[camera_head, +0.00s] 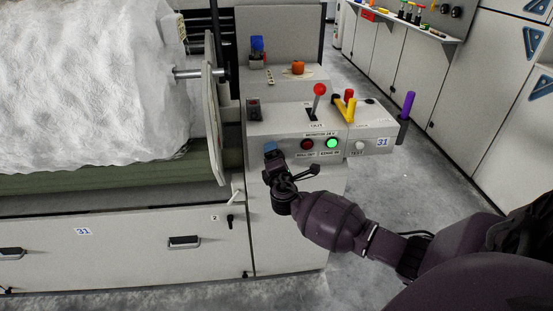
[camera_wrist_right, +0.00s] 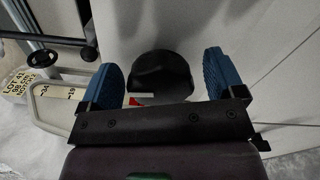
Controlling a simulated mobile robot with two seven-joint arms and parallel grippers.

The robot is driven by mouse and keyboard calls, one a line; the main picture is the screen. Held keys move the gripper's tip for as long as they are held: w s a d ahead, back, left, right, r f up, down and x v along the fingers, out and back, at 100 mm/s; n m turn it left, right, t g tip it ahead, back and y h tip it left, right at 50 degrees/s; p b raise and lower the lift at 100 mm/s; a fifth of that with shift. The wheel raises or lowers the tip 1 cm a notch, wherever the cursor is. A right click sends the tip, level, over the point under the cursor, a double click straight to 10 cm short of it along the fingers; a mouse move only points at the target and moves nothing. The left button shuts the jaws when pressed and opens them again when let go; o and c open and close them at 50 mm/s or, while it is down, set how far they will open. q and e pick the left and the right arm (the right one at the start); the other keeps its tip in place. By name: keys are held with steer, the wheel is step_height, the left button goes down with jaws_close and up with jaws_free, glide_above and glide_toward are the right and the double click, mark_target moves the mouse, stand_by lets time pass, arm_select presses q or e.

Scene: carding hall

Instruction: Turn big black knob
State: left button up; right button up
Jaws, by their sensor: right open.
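The big black knob (camera_wrist_right: 162,76) shows in the right wrist view, round and dark, on a pale grey panel. A red mark and a pale strip show at its lower left edge. My right gripper (camera_head: 292,158) is at the front of the control box in the head view. In the wrist view its blue-padded fingers (camera_wrist_right: 163,80) stand open on either side of the knob, with a narrow gap at each side. I cannot tell how deep the knob sits between them. In the head view I cannot make out the knob behind my gripper. My left gripper is not in view.
The control box (camera_head: 281,128) carries a red-ball lever (camera_head: 319,90), a red button (camera_head: 307,144), a lit green button (camera_head: 332,143) and yellow and purple handles. A white fibre roll (camera_head: 80,85) lies at left. Grey floor (camera_head: 430,170) is clear at right.

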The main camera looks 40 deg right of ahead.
steer(key=shift+s, duration=0.15)
steer(key=shift+s+a, duration=0.25)
steer(key=p+v, duration=0.1)
steer(key=v, duration=0.9)
steer(key=shift+p, duration=0.35)
